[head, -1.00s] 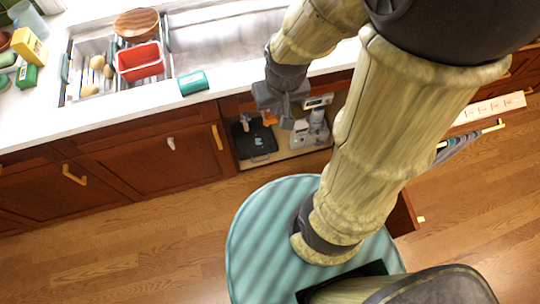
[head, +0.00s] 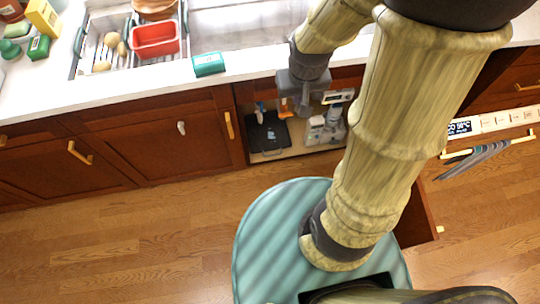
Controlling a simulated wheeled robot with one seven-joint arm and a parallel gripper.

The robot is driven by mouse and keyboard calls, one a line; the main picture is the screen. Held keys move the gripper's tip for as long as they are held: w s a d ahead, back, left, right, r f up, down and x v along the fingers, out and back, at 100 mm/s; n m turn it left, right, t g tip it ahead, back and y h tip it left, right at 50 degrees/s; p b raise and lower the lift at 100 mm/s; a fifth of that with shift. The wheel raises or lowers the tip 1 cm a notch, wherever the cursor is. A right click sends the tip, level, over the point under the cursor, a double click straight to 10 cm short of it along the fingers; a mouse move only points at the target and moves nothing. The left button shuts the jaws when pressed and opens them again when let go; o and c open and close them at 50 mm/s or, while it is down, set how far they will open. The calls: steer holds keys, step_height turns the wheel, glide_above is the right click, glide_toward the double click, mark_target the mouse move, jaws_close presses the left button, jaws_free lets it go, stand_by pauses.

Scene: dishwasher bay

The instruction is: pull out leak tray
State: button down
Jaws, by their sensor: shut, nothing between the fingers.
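A black tray (head: 268,138), which looks like the leak tray, lies on the floor of the open cabinet under the sink. A small blue item and a small bottle (head: 260,110) show on or by it. My grey gripper (head: 303,107) hangs at the cabinet's opening, above and to the right of the tray in the head view. It looks shut and empty, apart from the tray. Its fingertips are small, and the gripper and arm cover part of the cabinet's inside.
White and grey containers (head: 324,128) stand right of the tray, and an orange item (head: 285,109) is close to my gripper. The counter edge (head: 150,84) overhangs the cabinet. An open drawer edge (head: 425,215) stands out at right. Wooden floor at left is clear.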

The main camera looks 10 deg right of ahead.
steer(key=w+a+r+b+x, duration=0.1)
steer(key=w+b+x, duration=0.2)
steer(key=b+x, duration=1.15)
steer(key=w+b+x, duration=0.2)
steer(key=b+x, duration=0.6)
steer(key=x, duration=1.3)
steer(key=b, duration=2.3)
glide_toward(270, 151)
steer(key=shift+t, duration=0.4)
steer(key=s+r, duration=0.2)
steer(key=r, duration=0.1)
steer(key=shift+s+r, duration=0.15)
steer(key=shift+s, duration=0.1)
steer(key=b+x, duration=0.5)
steer(key=x, duration=0.4)
steer(key=shift+s+a, duration=0.1)
steer(key=shift+s, duration=0.05)
steer(key=shift+w+f+b, duration=0.25)
steer(key=shift+f+b, duration=0.1)
steer(key=shift+f, duration=0.1)
steer(key=shift+s+a, duration=0.1)
